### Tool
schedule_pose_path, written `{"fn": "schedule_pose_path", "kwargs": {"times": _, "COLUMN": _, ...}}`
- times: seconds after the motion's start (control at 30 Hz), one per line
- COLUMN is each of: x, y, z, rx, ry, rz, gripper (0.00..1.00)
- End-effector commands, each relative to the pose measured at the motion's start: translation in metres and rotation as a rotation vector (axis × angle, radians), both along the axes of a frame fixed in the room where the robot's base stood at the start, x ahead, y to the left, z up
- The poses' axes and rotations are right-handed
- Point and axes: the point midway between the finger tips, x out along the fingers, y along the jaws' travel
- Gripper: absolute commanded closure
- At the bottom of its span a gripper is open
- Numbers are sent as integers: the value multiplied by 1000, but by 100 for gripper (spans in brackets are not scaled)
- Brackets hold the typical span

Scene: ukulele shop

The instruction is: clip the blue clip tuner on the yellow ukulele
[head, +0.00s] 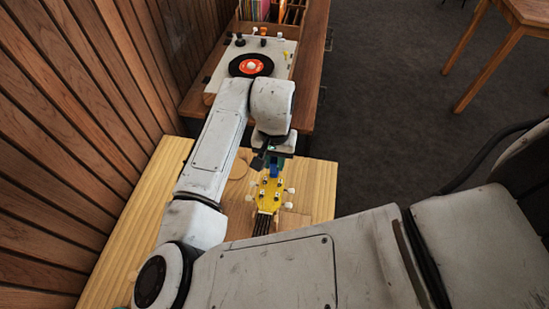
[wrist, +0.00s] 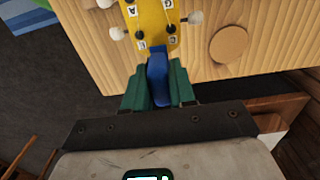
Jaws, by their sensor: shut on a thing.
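The yellow ukulele (head: 268,196) shows its headstock, with white tuning pegs and a dark neck running toward the bottom of the head view. The rest of it is hidden behind my arm. My gripper (head: 272,160) is over the headstock's far end. In the wrist view my gripper (wrist: 159,90) has green fingers shut on the blue clip tuner (wrist: 158,68). The tuner's front end meets the edge of the yellow headstock (wrist: 152,22), between the lettered peg spots. The tuner also shows as a small blue patch in the head view (head: 275,171). I cannot tell whether it grips the headstock.
The headstock lies over a pale wooden bench (head: 318,185). A round wooden disc (wrist: 229,46) is beside it. A slatted wall (head: 70,120) bounds the left, and dark carpet is on the right.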

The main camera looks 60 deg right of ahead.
Motion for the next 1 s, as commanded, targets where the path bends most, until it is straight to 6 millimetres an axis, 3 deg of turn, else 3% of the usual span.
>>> {"fn": "schedule_pose_path", "kwargs": {"times": 0.87, "x": -3, "y": 9, "z": 0, "rx": 0, "ry": 0, "rz": 0, "gripper": 100}}
{"fn": "schedule_pose_path", "kwargs": {"times": 0.9, "x": -3, "y": 9, "z": 0, "rx": 0, "ry": 0, "rz": 0, "gripper": 74}}
{"fn": "schedule_pose_path", "kwargs": {"times": 1.0, "x": -3, "y": 9, "z": 0, "rx": 0, "ry": 0, "rz": 0, "gripper": 64}}
